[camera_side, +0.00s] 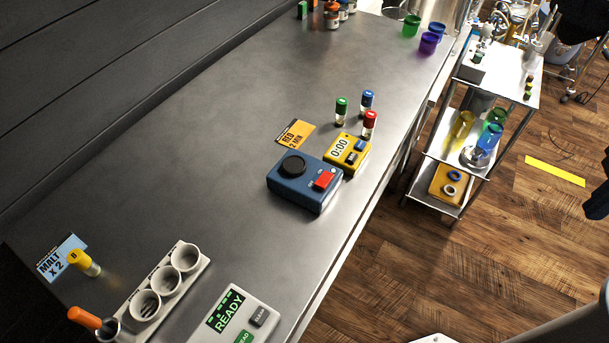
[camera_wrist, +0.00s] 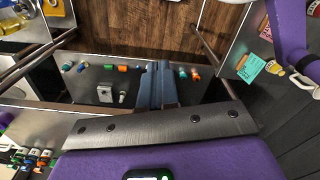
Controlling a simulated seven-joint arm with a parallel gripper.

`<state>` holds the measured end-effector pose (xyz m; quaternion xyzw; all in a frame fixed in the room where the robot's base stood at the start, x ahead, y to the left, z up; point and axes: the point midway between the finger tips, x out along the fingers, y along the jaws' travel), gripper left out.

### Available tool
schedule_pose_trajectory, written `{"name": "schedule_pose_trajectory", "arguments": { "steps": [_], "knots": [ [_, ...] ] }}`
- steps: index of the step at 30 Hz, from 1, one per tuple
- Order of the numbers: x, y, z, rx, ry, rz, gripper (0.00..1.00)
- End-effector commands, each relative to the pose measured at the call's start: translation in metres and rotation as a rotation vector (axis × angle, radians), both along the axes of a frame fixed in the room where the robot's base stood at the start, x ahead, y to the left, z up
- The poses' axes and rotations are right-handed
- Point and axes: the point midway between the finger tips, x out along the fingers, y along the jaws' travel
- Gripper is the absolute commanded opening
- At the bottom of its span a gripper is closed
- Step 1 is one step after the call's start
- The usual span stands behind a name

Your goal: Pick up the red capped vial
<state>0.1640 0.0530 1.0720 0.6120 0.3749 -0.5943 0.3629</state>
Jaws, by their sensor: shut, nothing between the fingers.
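The red capped vial (camera_side: 369,124) stands upright on the grey metal bench in the side view. A green capped vial (camera_side: 341,111) stands to its left and a blue capped vial (camera_side: 367,104) just behind it. My gripper (camera_wrist: 158,66) shows in the wrist view with its blue-grey fingers together and nothing between them. Its fingers are not in the side view, apart from the vials. I cannot pick out the red capped vial in the wrist view, where several coloured items are small.
A yellow timer (camera_side: 347,154) and a blue device (camera_side: 305,183) with a red button stand in front of the vials. An orange card (camera_side: 295,134) lies to the left. A white rack (camera_side: 165,288) is at lower left. A shelved cart (camera_side: 470,150) stands right.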

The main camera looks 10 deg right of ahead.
Motion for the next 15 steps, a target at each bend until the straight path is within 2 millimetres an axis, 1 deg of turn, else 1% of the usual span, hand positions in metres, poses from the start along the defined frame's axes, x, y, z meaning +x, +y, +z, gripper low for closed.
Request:
{"name": "schedule_pose_trajectory", "arguments": {
  "steps": [7,8,9,11,12,13,15],
  "knots": [
    [0.0,0.0,0.0,0.0,0.0,0.0,0.0],
    [0.0,0.0,0.0,0.0,0.0,0.0,0.07],
    [0.0,0.0,0.0,0.0,0.0,0.0,0.2],
    [0.0,0.0,0.0,0.0,0.0,0.0,0.39],
    [0.0,0.0,0.0,0.0,0.0,0.0,0.52],
    [0.0,0.0,0.0,0.0,0.0,0.0,0.59],
    [0.0,0.0,0.0,0.0,0.0,0.0,0.59]
  ]
}}
